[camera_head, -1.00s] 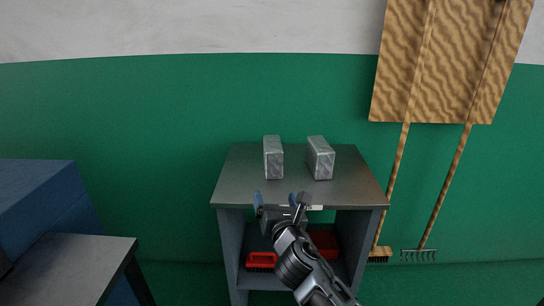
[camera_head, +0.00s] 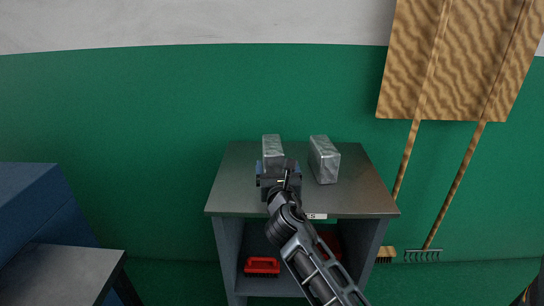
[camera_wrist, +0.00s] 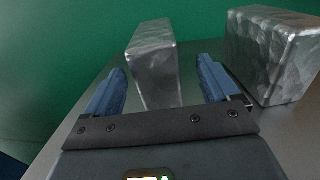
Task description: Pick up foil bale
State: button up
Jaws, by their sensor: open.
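Two silver foil bales stand side by side on the grey top of a small cabinet (camera_head: 235,195). The left bale (camera_head: 272,147) is partly hidden behind my gripper (camera_head: 278,172) in the head view. In the wrist view this bale (camera_wrist: 154,62) stands ahead, between the lines of the two blue fingers, with its near end reaching between them. My gripper (camera_wrist: 160,88) is open, and a gap shows on both sides of the bale. The right bale (camera_head: 324,160) stands apart; in the wrist view it (camera_wrist: 275,55) is close to the right finger's outer side.
A wooden board (camera_head: 450,60) with long-handled tools hangs on the green wall at right. A blue box (camera_head: 35,205) and a grey-topped bench (camera_head: 65,270) stand at left.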

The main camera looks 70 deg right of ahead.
jog(key=x, duration=0.6)
jog(key=shift+w+d+r+p, duration=0.2)
jog(key=shift+w+r+p, duration=0.2)
jog(key=shift+w, duration=0.05)
jog(key=c, duration=1.2)
jog(key=shift+c, duration=0.2)
jog(key=shift+r, duration=0.1)
